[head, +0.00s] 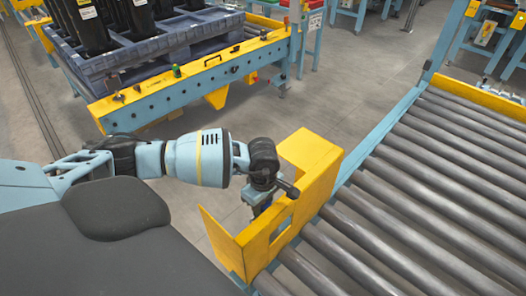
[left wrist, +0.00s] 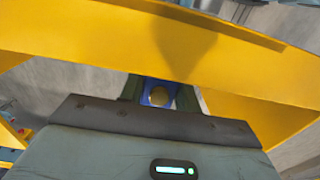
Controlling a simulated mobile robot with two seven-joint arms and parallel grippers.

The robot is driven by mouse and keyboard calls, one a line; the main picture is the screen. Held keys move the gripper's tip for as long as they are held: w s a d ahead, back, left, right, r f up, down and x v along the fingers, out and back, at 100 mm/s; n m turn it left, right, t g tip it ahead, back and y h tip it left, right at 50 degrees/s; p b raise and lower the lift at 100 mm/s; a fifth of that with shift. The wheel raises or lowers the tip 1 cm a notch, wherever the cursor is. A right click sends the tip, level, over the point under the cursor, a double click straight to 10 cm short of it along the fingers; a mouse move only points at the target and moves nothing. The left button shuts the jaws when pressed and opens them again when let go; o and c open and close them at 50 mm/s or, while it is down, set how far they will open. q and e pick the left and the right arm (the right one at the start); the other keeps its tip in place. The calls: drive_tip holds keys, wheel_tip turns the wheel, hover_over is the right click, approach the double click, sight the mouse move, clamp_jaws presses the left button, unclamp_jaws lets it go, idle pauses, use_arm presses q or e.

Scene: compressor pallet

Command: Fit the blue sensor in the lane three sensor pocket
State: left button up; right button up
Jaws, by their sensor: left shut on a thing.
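My left gripper (head: 260,207) reaches down beside a yellow bracket (head: 318,165) at the side of the roller conveyor. The bracket has an upright plate with a cut-out, and the gripper is close to it. In the left wrist view, the blue sensor (left wrist: 158,95) shows between the fingers, with a round yellowish face. The gripper is shut on it. The yellow bracket (left wrist: 120,35) spans the upper part of that view, just beyond the gripper. I cannot tell whether the sensor touches the bracket. The sensor pocket cannot be made out clearly. My right gripper is not in view.
The conveyor (head: 425,185) with grey rollers fills the right side. A blue and yellow stand (head: 185,92) at the upper left bears a grey-blue pallet (head: 160,45) with black cylinders. Bare grey floor (head: 335,95) lies between stand and conveyor.

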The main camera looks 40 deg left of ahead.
use_arm(q)
drive_tip(key=shift+f, duration=2.35)
drive_tip(key=shift+f, duration=0.15)
drive_tip(key=o, duration=1)
